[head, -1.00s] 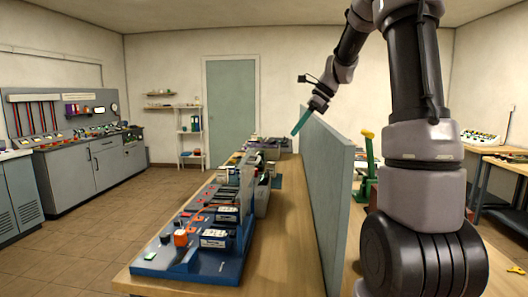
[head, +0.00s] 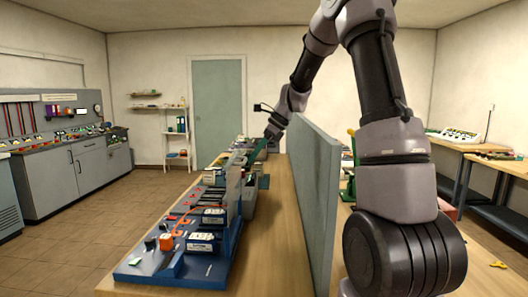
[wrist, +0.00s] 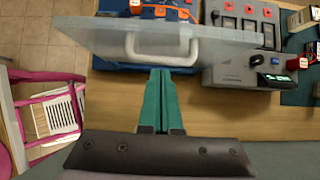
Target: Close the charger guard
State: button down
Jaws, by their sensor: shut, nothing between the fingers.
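The charger guard (wrist: 95,35) is a clear panel with a pale bar handle (wrist: 160,58) in the wrist view. It stands out over the blue charger base (wrist: 190,68). In the head view the blue base (head: 180,275) is on the bench, and a clear panel (head: 234,190) shows above its right side. My gripper (wrist: 162,74) has teal fingers pressed together, empty, with tips just below the handle in the picture. Whether they touch it I cannot tell. In the head view my gripper (head: 252,158) is over the far part of the bench.
A grey unit with red buttons (wrist: 240,75) sits right of the guard. A pink-framed item (wrist: 50,115) is at the left. Bare bench wood (head: 280,240) lies before the divider.

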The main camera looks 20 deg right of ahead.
jog(key=shift+a, duration=0.25)
